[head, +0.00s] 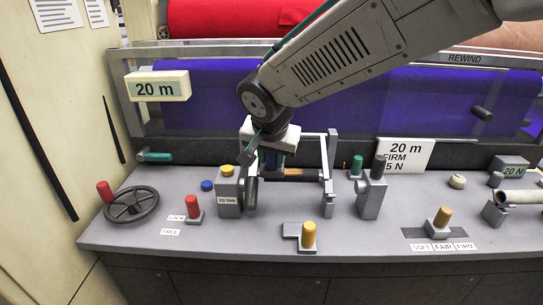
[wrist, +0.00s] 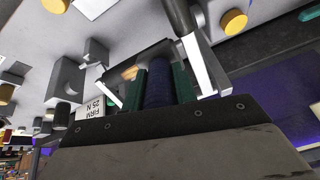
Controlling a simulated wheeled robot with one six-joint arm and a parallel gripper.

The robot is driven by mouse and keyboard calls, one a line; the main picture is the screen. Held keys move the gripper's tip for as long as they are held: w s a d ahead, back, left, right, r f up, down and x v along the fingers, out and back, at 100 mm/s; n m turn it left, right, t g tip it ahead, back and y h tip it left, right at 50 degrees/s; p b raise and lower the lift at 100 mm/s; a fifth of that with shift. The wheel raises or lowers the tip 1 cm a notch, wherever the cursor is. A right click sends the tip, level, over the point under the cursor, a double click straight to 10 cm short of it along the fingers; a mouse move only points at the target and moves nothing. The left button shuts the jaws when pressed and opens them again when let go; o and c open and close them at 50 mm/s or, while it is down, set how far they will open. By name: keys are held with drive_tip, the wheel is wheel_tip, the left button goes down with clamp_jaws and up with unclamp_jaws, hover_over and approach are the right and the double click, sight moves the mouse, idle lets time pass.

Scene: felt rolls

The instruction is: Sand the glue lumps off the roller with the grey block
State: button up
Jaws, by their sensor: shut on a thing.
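My gripper (head: 270,160) is low over the bench in the head view, at a frame with two pale uprights (head: 331,160). In the wrist view its green fingers (wrist: 158,85) are shut on a dark blue piece (wrist: 160,88); I cannot tell whether this is the grey block. A dark roller with a tan part (head: 300,173) lies between the uprights, just right of my gripper. Its tan part also shows in the wrist view (wrist: 130,73). My gripper hides part of the roller. Contact between the held piece and roller is unclear, and I cannot make out separate glue lumps.
A handwheel (head: 132,205) and a red-knobbed lever (head: 194,208) stand left. A yellow-knobbed bracket (head: 307,236) is in front. A grey post (head: 371,195) and a "20 m FIRM" sign (head: 408,152) are right. Purple felt (head: 210,95) hangs behind. The front bench is mostly clear.

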drive_tip(key=shift+w+f, duration=0.1)
drive_tip(key=shift+f, duration=0.1)
drive_tip(key=shift+d+r, duration=0.1)
drive_tip(key=shift+d, duration=1.35)
drive_tip(key=shift+d, duration=0.15)
drive_tip(key=shift+d, duration=1.3)
drive_tip(key=shift+a, duration=1.5)
